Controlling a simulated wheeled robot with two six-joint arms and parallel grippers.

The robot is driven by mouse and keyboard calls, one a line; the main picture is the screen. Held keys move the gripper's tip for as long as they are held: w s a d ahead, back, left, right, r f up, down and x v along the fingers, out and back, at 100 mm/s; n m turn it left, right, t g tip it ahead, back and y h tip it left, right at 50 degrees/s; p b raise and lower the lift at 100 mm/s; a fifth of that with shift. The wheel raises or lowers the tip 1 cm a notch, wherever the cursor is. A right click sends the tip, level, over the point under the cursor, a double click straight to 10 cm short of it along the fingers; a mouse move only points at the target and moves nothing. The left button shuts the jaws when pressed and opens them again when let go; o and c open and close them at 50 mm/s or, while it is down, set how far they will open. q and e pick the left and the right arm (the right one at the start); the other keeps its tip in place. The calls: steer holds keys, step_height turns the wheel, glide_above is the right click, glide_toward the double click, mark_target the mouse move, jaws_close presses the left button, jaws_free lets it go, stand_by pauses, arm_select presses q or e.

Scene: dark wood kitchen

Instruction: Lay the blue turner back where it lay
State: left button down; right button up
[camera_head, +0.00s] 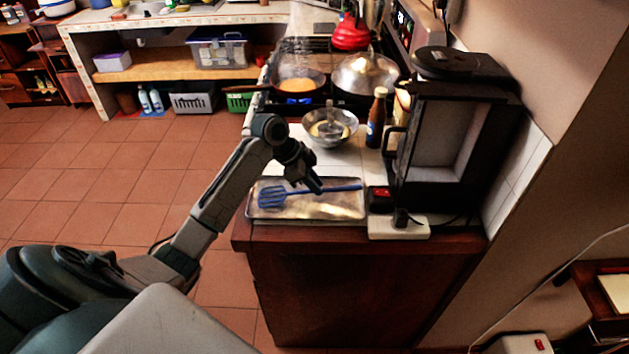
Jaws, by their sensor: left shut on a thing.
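The blue turner (272,197) has a slotted head at the left and a long handle reaching right. It is at a shiny metal tray (344,209) near the counter's front end, its head over the tray. I cannot tell whether it touches the tray or is held just above it. My left gripper (317,188) comes down from above and is shut on the turner's handle. The gripper's fingers hide part of the handle. My right gripper is not in view.
Behind the tray stand a metal bowl (318,140) and a brown bottle (376,118). A black appliance (462,140) stands to the right, with a white power strip (398,229) before it. Pans (296,84) sit on the stove further back.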

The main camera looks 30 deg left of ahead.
arm_select(q)
steer(key=shift+f, duration=0.2)
steer(key=c, duration=1.2)
jaws_free()
steer(key=shift+f, duration=0.1)
steer(key=shift+c, duration=0.2)
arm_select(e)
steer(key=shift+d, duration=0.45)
arm_select(q)
steer(key=b+v, duration=0.2)
steer(key=v, duration=0.8)
steer(key=shift+s+a+r, duration=0.15)
steer(key=shift+a+r, duration=0.05)
steer(key=shift+r, duration=0.15)
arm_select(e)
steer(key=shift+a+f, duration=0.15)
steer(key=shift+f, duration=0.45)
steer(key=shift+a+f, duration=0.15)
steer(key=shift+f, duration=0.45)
